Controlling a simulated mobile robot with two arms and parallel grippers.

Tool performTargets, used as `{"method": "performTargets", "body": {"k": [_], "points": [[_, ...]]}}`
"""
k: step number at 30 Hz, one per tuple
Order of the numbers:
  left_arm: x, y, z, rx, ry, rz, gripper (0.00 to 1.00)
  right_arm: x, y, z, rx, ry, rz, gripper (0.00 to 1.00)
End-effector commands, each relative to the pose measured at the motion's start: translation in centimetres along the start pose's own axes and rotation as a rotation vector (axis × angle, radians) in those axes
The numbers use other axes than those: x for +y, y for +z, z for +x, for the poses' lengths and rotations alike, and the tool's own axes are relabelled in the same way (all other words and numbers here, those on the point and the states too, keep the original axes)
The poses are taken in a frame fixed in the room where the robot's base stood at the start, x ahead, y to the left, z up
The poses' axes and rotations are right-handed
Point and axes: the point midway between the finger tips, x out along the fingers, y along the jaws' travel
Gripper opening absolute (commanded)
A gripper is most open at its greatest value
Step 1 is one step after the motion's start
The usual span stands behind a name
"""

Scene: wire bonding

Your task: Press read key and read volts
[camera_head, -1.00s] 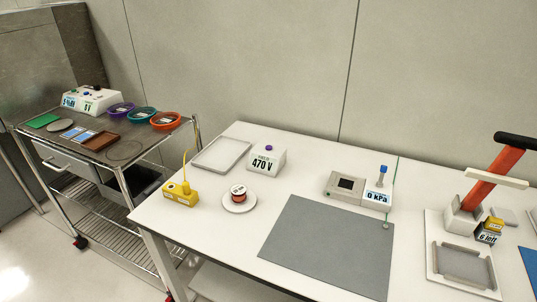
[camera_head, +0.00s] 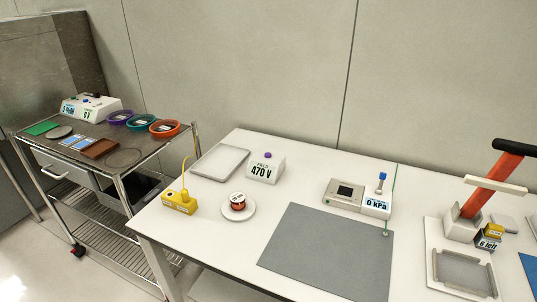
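A white meter box (camera_head: 265,168) with a purple key (camera_head: 267,155) on top stands at the back left of the white table. Its sloped face reads 470 V, with small print above that is hard to read. Another white box (camera_head: 92,109) stands on the cart at the left. It has small knobs or keys on top and two displays; the right one shows a V, but the figures are too small to read surely. Neither of my grippers is in view, and nothing touches either box.
The cart (camera_head: 120,160) carries several coloured bowls.

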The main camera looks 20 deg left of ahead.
Motion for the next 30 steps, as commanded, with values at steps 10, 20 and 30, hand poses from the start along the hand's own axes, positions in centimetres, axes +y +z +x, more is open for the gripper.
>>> {"method": "performTargets", "body": {"k": [10, 20, 30], "points": [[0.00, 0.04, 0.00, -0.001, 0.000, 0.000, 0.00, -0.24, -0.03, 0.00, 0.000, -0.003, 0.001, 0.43], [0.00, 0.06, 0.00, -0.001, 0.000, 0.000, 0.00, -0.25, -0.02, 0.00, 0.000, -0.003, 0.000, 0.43], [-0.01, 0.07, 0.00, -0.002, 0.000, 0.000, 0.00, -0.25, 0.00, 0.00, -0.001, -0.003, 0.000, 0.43]]}}
